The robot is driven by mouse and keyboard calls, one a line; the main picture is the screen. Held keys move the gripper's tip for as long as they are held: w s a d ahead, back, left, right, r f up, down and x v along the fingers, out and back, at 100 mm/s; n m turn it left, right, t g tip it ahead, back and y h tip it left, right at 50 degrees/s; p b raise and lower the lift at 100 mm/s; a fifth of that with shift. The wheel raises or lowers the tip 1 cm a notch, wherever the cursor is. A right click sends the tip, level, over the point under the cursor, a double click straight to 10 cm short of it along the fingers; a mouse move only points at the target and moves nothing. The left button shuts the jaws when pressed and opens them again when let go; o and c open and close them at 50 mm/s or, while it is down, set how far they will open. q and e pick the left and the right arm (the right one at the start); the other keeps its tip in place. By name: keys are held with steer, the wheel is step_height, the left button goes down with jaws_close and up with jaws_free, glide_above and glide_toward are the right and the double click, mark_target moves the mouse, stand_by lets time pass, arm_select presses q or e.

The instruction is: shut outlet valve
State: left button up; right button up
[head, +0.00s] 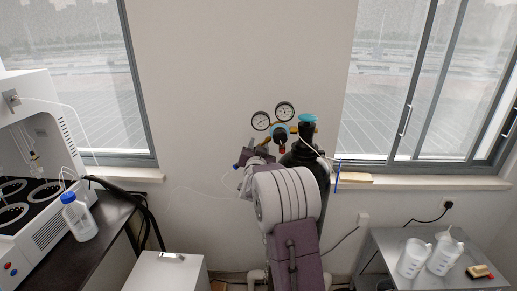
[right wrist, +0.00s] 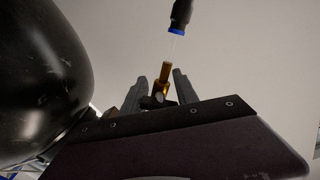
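The gas cylinder (head: 312,160) stands against the wall behind my right arm, with a teal cap on top. Its brass regulator (head: 281,131) carries two round gauges. In the head view my right gripper (head: 246,160) is left of the cylinder, below the gauges. In the right wrist view its two fingers (right wrist: 160,88) stand apart, with a brass outlet fitting (right wrist: 165,70) between them. A dark part, perhaps the outlet valve's handle (right wrist: 157,101), shows low between the fingers; contact cannot be told. A black connector with a blue ring (right wrist: 180,15) is above. My left gripper is out of view.
The dark cylinder body (right wrist: 40,75) is close on the left in the right wrist view. A thin white tube (head: 190,188) runs across the wall. A bench with a blue-capped bottle (head: 78,217) is at left; a grey table (head: 380,250) with white jugs is at right.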

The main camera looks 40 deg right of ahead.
steer(key=o, duration=0.3)
steer(key=shift+s, duration=0.1)
steer(key=b+v, duration=0.2)
steer(key=v, duration=0.7)
steer(key=shift+b, duration=0.35)
steer(key=shift+a, duration=0.1)
